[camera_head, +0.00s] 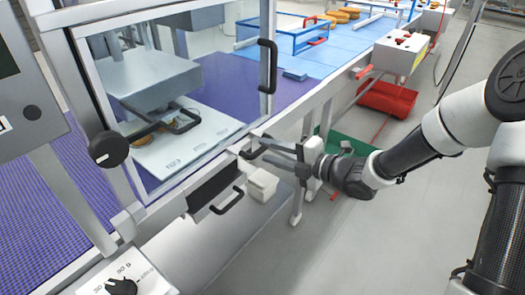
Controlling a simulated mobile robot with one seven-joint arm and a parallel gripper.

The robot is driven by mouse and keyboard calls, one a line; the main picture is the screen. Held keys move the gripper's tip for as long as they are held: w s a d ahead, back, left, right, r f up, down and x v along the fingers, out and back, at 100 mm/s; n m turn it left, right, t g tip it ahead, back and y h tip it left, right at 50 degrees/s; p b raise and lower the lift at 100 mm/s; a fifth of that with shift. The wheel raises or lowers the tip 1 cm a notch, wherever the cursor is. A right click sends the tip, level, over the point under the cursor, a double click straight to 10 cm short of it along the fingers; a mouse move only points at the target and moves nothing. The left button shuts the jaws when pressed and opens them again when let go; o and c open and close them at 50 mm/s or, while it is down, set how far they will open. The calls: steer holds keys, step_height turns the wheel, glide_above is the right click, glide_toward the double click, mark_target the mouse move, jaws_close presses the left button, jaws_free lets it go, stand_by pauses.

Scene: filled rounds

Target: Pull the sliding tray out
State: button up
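The sliding tray (205,133) is a pale flat plate inside the clear-walled machine, under a grey press block. Its plate lies behind the front frame, with a round brown item partly hidden under the block. A dark handle (251,153) sticks out at the front edge, by the right end of the plate; I cannot tell for sure that it joins the tray. My gripper (267,149) is at this handle, reaching in from the right. Its two fingers look apart, with the tips beside or around the handle; contact is unclear.
A grey drawer with a black handle (229,202) sits below, with a small white tub (262,185) beside it. A vertical door handle (267,66) stands above my gripper. A blue conveyor (345,55) runs behind. A red crate (387,101) stands on the floor; the floor in front is open.

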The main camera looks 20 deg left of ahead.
mark_target(263, 149)
steer(key=shift+x, duration=1.65)
jaws_close()
